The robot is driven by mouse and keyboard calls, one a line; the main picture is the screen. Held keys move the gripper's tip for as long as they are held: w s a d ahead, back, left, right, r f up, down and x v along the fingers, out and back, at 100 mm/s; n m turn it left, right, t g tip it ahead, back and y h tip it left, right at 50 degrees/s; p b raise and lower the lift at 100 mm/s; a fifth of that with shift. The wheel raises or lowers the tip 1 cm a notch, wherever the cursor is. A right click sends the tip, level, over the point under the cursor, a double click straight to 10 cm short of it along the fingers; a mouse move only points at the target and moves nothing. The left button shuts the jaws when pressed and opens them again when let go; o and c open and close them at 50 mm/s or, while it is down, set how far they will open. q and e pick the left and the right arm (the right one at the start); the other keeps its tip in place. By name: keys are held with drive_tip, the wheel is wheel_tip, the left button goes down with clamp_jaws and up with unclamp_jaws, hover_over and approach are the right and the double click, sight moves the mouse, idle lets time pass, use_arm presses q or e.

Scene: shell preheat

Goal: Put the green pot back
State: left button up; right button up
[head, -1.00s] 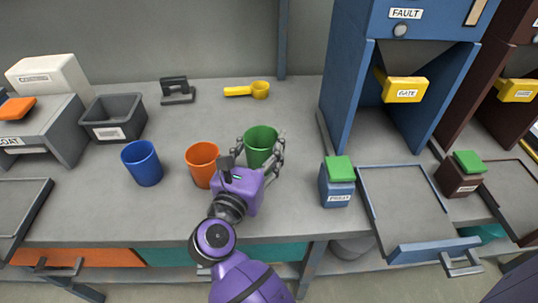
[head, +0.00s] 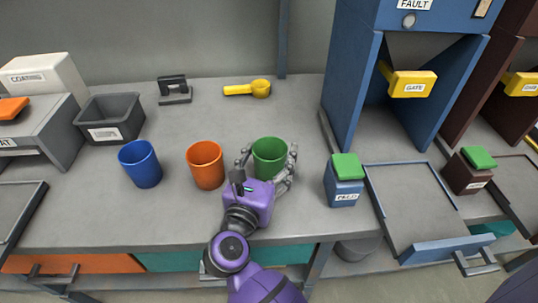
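The green pot (head: 269,152) is upright at the right end of a row with the orange pot (head: 205,166) and the blue pot (head: 141,165). My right gripper (head: 268,163), on the purple arm, has its fingers around the green pot's sides from the front. It looks shut on the pot. The pot's lower part is partly hidden by the gripper, and I cannot tell whether its base touches the bench (head: 90,210). My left gripper is not in view.
A blue button box (head: 343,190) with a green top stands to the right, beside a blue-framed tray (head: 425,205). A yellow scoop (head: 260,89), a black device (head: 174,93) and a grey bin (head: 108,130) are behind. Bench between pots and scoop is clear.

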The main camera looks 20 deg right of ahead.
drive_tip(key=shift+r, duration=0.1)
drive_tip(key=shift+r, duration=0.2)
drive_tip(key=b+v, duration=0.1)
drive_tip(key=v, duration=1)
drive_tip(key=shift+f, duration=0.15)
drive_tip(key=shift+s+a, duration=0.35)
